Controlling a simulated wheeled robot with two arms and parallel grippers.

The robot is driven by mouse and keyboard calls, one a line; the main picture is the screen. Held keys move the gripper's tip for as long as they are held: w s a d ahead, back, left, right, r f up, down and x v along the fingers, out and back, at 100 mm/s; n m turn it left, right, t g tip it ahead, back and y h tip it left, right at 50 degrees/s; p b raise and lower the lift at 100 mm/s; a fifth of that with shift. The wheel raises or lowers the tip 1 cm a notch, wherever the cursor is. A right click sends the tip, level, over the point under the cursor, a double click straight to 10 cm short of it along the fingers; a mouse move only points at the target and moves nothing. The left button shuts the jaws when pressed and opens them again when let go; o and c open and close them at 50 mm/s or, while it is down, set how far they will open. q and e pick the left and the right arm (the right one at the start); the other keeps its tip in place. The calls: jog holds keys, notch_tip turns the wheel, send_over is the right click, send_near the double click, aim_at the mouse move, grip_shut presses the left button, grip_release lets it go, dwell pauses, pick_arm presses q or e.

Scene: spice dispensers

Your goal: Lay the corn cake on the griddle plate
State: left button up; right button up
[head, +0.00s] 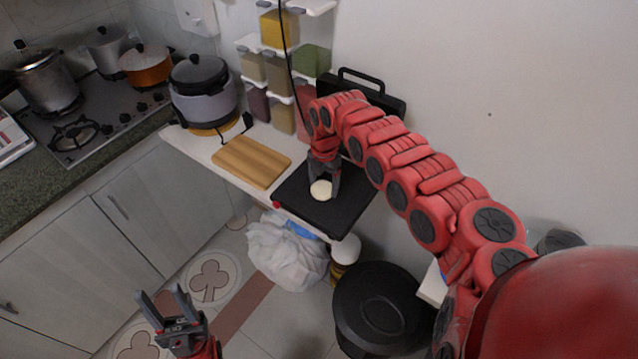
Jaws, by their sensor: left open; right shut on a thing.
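The corn cake (320,190) is a small pale round piece at the fingertips of my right gripper (323,183). My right gripper points down and is shut on it, over the middle of the black griddle plate (346,212). I cannot tell whether the cake touches the plate. The griddle's black lid (384,99) stands open behind, against the wall, partly hidden by my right arm. My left gripper (164,300) is open and empty, low at the lower left, over the floor and away from the counter.
A wooden cutting board (251,161) lies left of the griddle, with a grey cooker (203,92) beyond it. Spice dispensers (279,70) hang on the wall behind. A black bin (380,308) and a white bag (286,250) are below the counter. A stove with pots (146,66) stands far left.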

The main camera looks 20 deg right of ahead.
aim_at(324, 186)
jog(key=shift+d+f, duration=0.1)
jog(key=shift+d, duration=0.15)
jog(key=o, duration=1)
jog(key=shift+o, duration=1.4)
jog(key=shift+a, duration=0.2)
jog(key=shift+o, duration=0.2)
jog(key=shift+a, duration=0.1)
jog(key=shift+r, duration=0.25)
notch_tip(324, 186, up, 12)
jog(key=b, duration=0.3)
jog(key=shift+f, duration=0.15)
